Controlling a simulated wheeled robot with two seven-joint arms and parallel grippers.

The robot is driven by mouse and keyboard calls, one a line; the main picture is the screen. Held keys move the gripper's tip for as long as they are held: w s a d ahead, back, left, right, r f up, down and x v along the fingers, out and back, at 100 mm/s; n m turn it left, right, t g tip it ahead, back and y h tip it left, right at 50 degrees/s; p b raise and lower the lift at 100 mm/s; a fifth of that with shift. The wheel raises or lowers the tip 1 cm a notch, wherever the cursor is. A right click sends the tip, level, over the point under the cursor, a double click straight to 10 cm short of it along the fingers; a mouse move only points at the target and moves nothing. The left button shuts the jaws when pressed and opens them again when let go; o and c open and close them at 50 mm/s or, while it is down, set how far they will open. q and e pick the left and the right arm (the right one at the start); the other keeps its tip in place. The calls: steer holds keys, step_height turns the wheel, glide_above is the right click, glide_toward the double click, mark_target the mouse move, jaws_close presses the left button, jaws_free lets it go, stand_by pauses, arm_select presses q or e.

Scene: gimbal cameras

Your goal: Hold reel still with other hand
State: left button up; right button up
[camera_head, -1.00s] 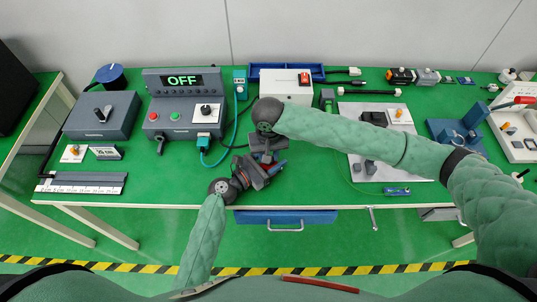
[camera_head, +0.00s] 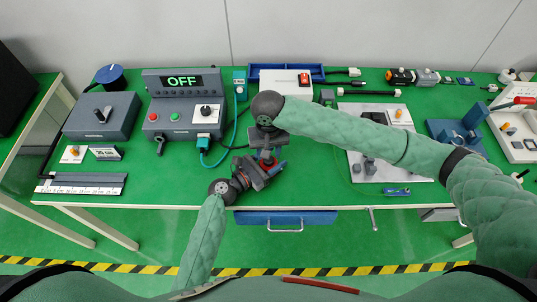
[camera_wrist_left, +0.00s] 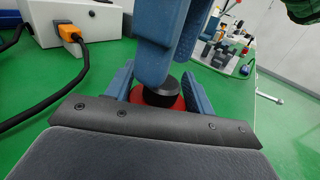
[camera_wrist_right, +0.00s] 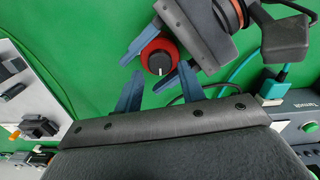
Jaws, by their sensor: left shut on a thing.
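The reel is a red disc with a black knob (camera_wrist_right: 159,60). It shows between my left gripper's blue fingers in the right wrist view, and also in the left wrist view (camera_wrist_left: 160,95). My left gripper (camera_head: 274,167) is shut on the reel, low over the front of the green bench. My right gripper (camera_wrist_right: 160,90) is open and empty, its two blue fingers apart beside the reel. In the left wrist view the right fingers (camera_wrist_left: 170,45) hang over the knob; whether they touch it I cannot tell. In the head view the reel (camera_head: 267,157) is mostly hidden by both grippers.
A control box reading OFF (camera_head: 182,115) stands left of the grippers, with a teal cable (camera_head: 228,140) curving close by. A white power box (camera_head: 285,85) is behind. A pale plate with parts (camera_head: 365,185) lies to the right.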

step_height(320, 180, up, 10)
steer(key=shift+f, duration=0.2)
stand_by(0.3)
arm_select(q)
steer(key=o, duration=1)
steer(key=shift+o, duration=0.2)
